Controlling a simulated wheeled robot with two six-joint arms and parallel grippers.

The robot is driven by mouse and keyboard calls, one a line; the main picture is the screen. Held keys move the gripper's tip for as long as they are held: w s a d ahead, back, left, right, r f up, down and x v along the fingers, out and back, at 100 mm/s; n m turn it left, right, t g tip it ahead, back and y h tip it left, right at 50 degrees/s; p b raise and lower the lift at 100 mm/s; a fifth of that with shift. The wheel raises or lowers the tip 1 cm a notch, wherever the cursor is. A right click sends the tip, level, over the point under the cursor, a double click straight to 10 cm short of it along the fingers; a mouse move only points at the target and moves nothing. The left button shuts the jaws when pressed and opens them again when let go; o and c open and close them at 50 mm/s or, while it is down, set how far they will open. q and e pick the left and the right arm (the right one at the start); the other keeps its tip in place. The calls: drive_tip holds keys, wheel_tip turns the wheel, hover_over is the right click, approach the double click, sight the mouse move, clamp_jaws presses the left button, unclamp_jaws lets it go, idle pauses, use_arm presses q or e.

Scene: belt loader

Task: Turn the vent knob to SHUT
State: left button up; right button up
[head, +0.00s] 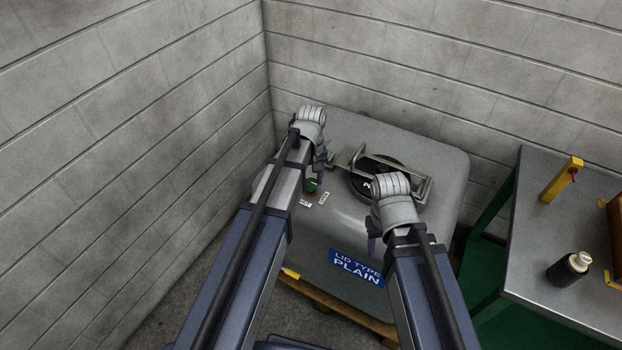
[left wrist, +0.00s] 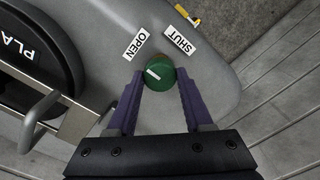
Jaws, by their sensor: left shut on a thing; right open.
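The green vent knob (left wrist: 158,85) is round with a white pointer bar. In the left wrist view the bar's upper-left end leans to the side of the OPEN label (left wrist: 137,44), away from the SHUT label (left wrist: 180,40). My left gripper (left wrist: 155,77) is shut on the knob, one purple finger on each side. In the head view the knob (head: 311,186) is partly hidden by my left gripper (head: 318,172). My right gripper (head: 373,243) is open and empty, near the front of the grey tank, right of the knob.
The grey tank (head: 440,165) has a black lid (head: 362,184) under a metal frame (head: 425,190), right of the knob. A blue LID TYPE PLAIN sign (head: 357,267) is on its front. Walls stand left and behind. A metal table (head: 540,240) at right holds a dark bottle (head: 567,271).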

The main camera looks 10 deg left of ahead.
use_arm(q)
clamp_jaws()
drive_tip(key=m, duration=0.8)
drive_tip(key=shift+m, duration=0.3)
drive_tip(key=m, duration=0.9)
drive_tip(key=shift+m, duration=0.3)
